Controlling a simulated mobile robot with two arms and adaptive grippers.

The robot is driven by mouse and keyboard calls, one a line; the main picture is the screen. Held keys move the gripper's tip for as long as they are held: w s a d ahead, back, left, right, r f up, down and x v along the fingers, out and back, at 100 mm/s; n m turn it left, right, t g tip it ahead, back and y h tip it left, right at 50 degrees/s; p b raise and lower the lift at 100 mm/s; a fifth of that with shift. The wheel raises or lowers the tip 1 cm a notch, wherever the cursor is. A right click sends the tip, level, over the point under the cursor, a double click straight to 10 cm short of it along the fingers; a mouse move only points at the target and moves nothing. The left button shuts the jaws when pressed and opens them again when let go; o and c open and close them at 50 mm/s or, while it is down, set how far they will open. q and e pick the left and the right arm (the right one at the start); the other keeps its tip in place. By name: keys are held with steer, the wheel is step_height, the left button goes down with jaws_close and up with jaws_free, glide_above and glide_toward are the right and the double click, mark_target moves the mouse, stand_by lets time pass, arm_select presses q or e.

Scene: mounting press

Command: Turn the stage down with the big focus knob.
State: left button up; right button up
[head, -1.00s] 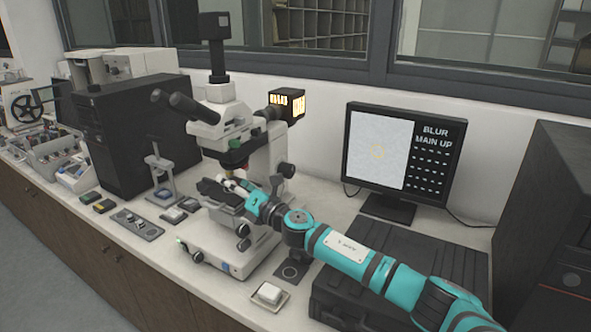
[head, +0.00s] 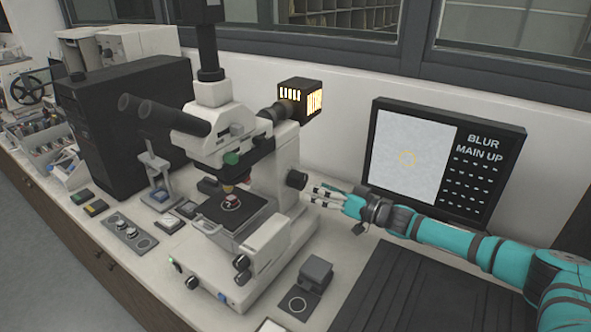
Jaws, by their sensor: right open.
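The microscope (head: 215,140) stands mid-counter. The large dark round focus knob (head: 297,180) sits on the right side of its pale stand. My left gripper is out of view.
The monitor (head: 488,205) behind my right arm reads "BLUR MAIN UP". Smaller dark knobs (head: 242,262) are lower on the microscope. A black computer case (head: 115,125) stands left.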

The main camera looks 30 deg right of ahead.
mark_target(304, 183)
steer(key=shift+w+d+m, duration=0.15)
steer(key=shift+w+m, duration=0.4)
steer(key=shift+m, duration=0.15)
steer(key=shift+w+a+r+p, duration=0.2)
steer(key=shift+w+a+p, duration=0.1)
steer(key=shift+w+a, duration=0.15)
steer(key=shift+w+a+r+p, duration=0.2)
steer(key=shift+w+a+p, duration=0.1)
steer(key=shift+a, duration=0.2)
steer(key=x, duration=0.3)
steer(key=shift+w+f+p, duration=0.25)
steer(key=shift+p, duration=0.05)
steer(key=shift+w+a, duration=0.1)
steer(key=shift+w, duration=0.25)
steer(key=shift+a, duration=0.1)
steer(key=shift+c, duration=0.3)
steer(key=c, duration=1.1)
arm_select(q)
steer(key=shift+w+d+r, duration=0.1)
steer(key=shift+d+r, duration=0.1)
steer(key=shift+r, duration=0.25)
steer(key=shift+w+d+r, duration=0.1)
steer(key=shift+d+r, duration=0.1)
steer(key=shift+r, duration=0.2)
